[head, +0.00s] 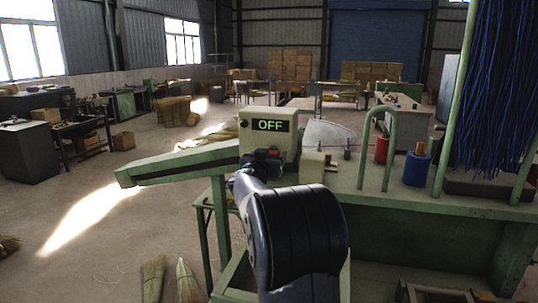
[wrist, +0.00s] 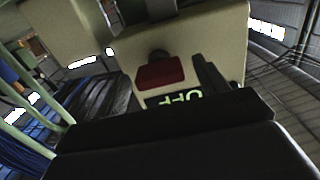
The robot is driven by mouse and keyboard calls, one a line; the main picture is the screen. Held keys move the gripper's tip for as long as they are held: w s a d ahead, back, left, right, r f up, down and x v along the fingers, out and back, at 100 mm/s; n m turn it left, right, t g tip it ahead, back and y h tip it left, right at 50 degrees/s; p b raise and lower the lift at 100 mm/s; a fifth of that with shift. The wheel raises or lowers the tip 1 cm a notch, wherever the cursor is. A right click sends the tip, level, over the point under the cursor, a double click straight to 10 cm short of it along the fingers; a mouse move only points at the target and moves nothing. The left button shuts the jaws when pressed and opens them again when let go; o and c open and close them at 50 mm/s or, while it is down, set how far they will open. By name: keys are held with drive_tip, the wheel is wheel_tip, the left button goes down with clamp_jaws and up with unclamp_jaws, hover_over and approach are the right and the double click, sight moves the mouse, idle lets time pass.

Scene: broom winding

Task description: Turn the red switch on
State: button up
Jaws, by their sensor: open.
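A beige control box (head: 285,135) stands on the green machine, with a lit green "OFF" display (head: 270,125) on its front. The red switch (head: 275,152) sits below the display and is mostly hidden by my gripper (head: 258,165) in the head view. In the wrist view the red switch (wrist: 160,76) shows clearly, close to the inverted display (wrist: 174,99). My gripper is open and close to the box front. A dark finger (wrist: 213,82) shows just right of the switch. Contact with the switch cannot be told.
The green machine bench (head: 430,205) extends to the right, holding a red spool (head: 382,150), a blue spool (head: 417,170) and green posts. Blue bristles (head: 500,90) hang at the upper right. A green beam (head: 180,165) juts left.

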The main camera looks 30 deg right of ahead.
drive_tip(key=shift+c, duration=0.2)
drive_tip(key=c, duration=0.9)
drive_tip(key=shift+f+b, duration=0.1)
drive_tip(key=shift+b, duration=0.4)
drive_tip(key=n+b, duration=0.9)
drive_tip(key=n, duration=0.8)
drive_tip(key=shift+n, duration=0.6)
